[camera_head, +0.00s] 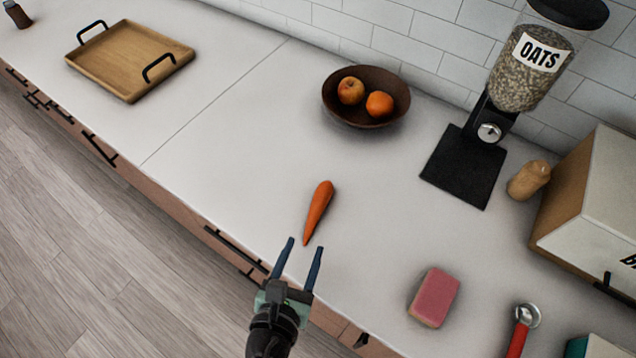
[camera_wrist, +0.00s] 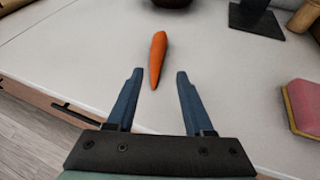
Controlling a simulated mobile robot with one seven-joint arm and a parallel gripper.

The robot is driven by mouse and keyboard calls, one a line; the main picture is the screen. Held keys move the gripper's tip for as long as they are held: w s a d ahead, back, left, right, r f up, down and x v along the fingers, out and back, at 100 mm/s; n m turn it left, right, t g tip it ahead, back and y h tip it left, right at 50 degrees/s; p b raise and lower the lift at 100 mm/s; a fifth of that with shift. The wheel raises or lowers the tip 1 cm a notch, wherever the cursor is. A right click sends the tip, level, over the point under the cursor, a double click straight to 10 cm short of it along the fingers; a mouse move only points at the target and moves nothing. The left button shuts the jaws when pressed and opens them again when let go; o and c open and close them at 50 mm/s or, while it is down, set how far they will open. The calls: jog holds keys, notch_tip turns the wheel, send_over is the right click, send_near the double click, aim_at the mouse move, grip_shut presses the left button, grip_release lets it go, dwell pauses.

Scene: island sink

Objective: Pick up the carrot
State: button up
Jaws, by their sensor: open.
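An orange carrot (camera_head: 318,211) lies on the white counter with its narrow tip pointing toward my gripper. My gripper (camera_head: 303,246) is open and empty at the counter's front edge, with its two blue fingers spread toward the carrot. In the wrist view the carrot (camera_wrist: 157,58) lies ahead, its tip near the gap between the fingertips of my gripper (camera_wrist: 159,74). Whether the tip is level with the fingertips I cannot tell. Nothing hides the carrot.
A brown bowl (camera_head: 345,111) with fruit stands behind the carrot. A pink sponge (camera_head: 436,297) and a red-handled tool (camera_head: 519,336) lie to the right. An oats dispenser (camera_head: 470,150) and a wooden box (camera_head: 566,187) stand at the back right. A wooden tray (camera_head: 125,65) is far left.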

aim_at(317, 210)
jog(key=x, duration=1.2)
jog(key=shift+w+a+f, duration=0.15)
jog(key=shift+w+f, duration=0.1)
jog(key=shift+w, duration=0.1)
grip_shut()
